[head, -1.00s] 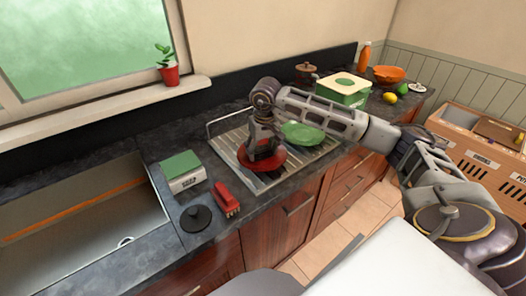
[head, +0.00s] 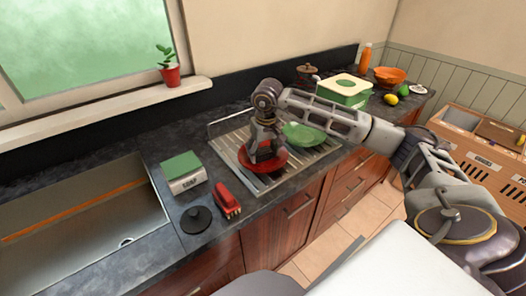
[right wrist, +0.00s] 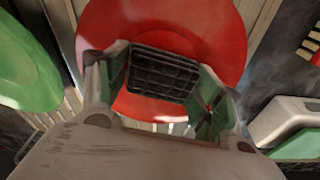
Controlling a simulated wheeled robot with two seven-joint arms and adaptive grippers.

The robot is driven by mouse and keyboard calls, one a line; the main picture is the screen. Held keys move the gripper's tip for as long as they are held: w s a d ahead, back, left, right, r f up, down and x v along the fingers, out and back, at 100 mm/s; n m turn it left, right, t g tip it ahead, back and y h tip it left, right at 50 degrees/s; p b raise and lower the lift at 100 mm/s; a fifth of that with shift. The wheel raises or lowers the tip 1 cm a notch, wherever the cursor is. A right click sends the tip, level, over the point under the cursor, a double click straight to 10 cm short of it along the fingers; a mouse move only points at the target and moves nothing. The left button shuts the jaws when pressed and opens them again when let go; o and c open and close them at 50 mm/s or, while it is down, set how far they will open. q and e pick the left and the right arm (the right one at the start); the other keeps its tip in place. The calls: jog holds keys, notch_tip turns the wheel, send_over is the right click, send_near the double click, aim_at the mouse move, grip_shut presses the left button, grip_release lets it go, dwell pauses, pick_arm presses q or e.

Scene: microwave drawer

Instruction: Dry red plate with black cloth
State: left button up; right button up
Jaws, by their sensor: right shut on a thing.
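The red plate (head: 280,159) lies on the metal drying rack on the counter. It fills the upper middle of the right wrist view (right wrist: 205,28). My right gripper (head: 264,155) points down over the plate. In the right wrist view it is shut on the black cloth (right wrist: 162,73), a dark gridded piece between the green-padded fingers. The cloth lies over the lower part of the plate in that view; whether it touches the surface I cannot tell. In the head view the gripper hides the cloth. My left gripper is not in view.
A green plate (head: 305,135) lies on the drying rack (head: 325,152), right of the red plate. A green-and-white box (head: 343,91) stands behind my right arm.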

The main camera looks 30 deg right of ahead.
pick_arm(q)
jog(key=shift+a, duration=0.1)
pick_arm(e)
jog(key=shift+r+p, duration=0.8)
jog(key=shift+r, duration=0.7)
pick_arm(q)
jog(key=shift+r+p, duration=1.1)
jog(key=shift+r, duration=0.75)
pick_arm(e)
jog(key=shift+r, duration=2.05)
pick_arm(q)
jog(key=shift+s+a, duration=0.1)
